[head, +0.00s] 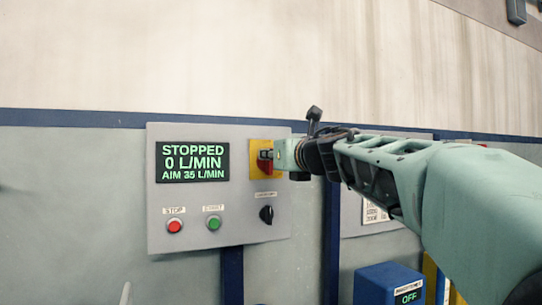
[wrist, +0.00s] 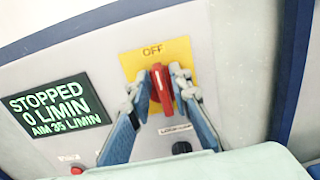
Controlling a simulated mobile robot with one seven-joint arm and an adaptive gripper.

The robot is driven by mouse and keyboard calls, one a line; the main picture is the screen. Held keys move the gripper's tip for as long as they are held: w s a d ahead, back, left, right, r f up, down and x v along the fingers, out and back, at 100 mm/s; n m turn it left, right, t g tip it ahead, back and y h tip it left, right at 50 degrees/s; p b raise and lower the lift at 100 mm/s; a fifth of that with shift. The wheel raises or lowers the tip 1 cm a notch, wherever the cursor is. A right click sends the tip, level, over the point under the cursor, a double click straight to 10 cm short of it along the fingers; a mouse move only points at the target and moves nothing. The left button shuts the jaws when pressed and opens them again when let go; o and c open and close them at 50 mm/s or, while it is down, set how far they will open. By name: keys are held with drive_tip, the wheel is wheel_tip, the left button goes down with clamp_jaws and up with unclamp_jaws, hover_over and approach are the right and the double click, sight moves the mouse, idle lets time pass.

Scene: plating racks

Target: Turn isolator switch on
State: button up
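The isolator switch is a red rotary handle (wrist: 162,90) on a yellow plate (wrist: 155,56) marked OFF. The handle stands roughly upright in the wrist view. In the head view the red handle (head: 265,163) shows at the panel's upper right, partly covered by my gripper. My gripper (wrist: 160,82) has one finger on each side of the handle, with the tips close to it. I cannot tell whether the fingers touch it.
The grey panel (head: 190,240) has a display (head: 192,162) reading STOPPED, 0 L/MIN, AIM 35 L/MIN. Below are a red stop button (head: 174,226), a green button (head: 214,223) and a black knob (head: 266,214). A blue box (head: 385,285) with an OFF display stands lower right.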

clamp_jaws()
drive_tip(key=shift+m, duration=0.3)
drive_tip(key=shift+w+d+f+m+p, duration=0.1)
drive_tip(key=shift+d+f+m+p, duration=0.15)
drive_tip(key=shift+m+p, duration=2.05)
drive_tip(key=shift+w+d+f+m+p, duration=0.25)
drive_tip(key=shift+m+p, duration=0.8)
drive_tip(key=shift+m, duration=2.4)
drive_tip(key=shift+d+f+m+p, duration=0.3)
drive_tip(key=shift+m+p, duration=1.4)
drive_tip(key=shift+m, duration=1.15)
